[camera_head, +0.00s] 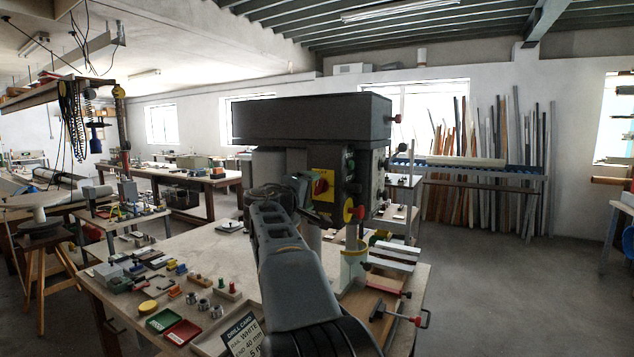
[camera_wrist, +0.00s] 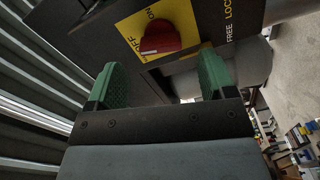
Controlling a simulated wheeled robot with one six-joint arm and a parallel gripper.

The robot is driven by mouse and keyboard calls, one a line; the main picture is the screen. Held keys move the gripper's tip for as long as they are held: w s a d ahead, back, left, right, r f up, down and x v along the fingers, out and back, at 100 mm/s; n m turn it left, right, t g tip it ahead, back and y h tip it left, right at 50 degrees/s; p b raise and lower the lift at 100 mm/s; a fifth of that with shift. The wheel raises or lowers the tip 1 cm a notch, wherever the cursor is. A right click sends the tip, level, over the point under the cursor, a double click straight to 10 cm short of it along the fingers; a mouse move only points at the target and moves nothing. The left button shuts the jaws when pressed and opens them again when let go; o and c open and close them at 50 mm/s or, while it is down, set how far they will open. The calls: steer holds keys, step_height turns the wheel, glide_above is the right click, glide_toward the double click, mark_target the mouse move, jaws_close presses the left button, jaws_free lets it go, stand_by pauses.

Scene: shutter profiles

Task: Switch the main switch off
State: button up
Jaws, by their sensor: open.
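The main switch is a red rotary knob (camera_head: 322,186) on a yellow plate on the drill press head. It also shows large in the wrist view as the red knob (camera_wrist: 172,27) on its yellow plate (camera_wrist: 127,27), marked OFF and ON. A white mark on the knob's lower left lies nearer the OFF lettering than ON. My gripper (camera_wrist: 162,80) is open, with green finger pads apart and nothing between them. The knob is just beyond the fingertips, and I see no contact. In the head view my gripper is at the drill head, partly hidden by my arm.
The dark drill press (camera_head: 312,118) stands over a workbench (camera_head: 207,247) holding blocks and small parts. A green tray (camera_head: 165,319), a red tray (camera_head: 183,333) and a drill card (camera_head: 241,335) lie near its front. Red and yellow buttons (camera_head: 350,211) sit right of the switch.

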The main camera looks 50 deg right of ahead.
mark_target(317, 187)
steer(key=shift+p+x, duration=0.7)
steer(key=shift+x, duration=1.6)
steer(key=c, duration=0.9)
steer(key=shift+n, duration=1.5)
steer(key=shift+c, duration=0.2)
steer(key=o, duration=0.9)
steer(key=shift+o, duration=0.2)
